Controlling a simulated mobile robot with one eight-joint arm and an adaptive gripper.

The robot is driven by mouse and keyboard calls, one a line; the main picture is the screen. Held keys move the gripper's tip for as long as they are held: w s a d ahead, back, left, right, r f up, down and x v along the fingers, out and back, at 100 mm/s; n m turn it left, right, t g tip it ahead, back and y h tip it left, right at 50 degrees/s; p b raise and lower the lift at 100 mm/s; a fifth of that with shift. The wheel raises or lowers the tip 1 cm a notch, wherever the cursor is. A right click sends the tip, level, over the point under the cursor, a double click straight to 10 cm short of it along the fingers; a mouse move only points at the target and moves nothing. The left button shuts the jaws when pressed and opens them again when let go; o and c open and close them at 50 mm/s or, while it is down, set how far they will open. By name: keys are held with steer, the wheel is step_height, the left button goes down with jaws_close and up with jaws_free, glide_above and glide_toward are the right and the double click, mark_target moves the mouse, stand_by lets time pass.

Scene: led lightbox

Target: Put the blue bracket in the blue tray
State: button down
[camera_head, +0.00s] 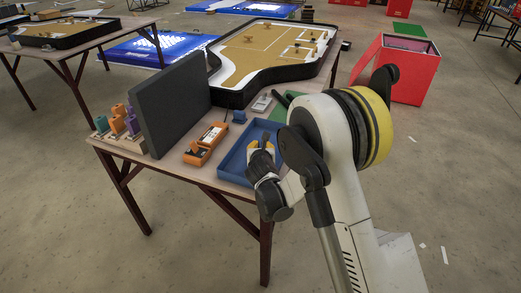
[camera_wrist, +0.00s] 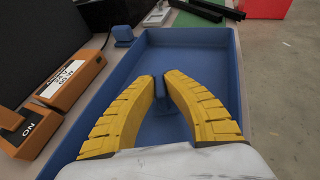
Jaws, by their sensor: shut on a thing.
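My gripper (camera_wrist: 164,82) has yellow ribbed fingers, shut on a small blue piece, the blue bracket (camera_wrist: 159,88), at the fingertips. Most of the bracket is hidden between the fingers. In the wrist view it is over the floor of the blue tray (camera_wrist: 100,95); whether it touches the floor I cannot tell. In the head view my gripper (camera_head: 261,143) is over the tray (camera_head: 229,161) at the table's near right edge, and the bracket is too small to make out.
A second small blue piece (camera_wrist: 123,34) stands outside the tray's far left corner. Orange boxes (camera_head: 206,142) lie left of the tray, with a dark upright panel (camera_head: 172,100) behind them. A green mat (camera_head: 297,103) and dark bars (camera_wrist: 200,9) lie beyond the tray.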

steer(key=shift+f, duration=0.15)
steer(key=c, duration=1.5)
jaws_free()
steer(key=shift+c, duration=0.2)
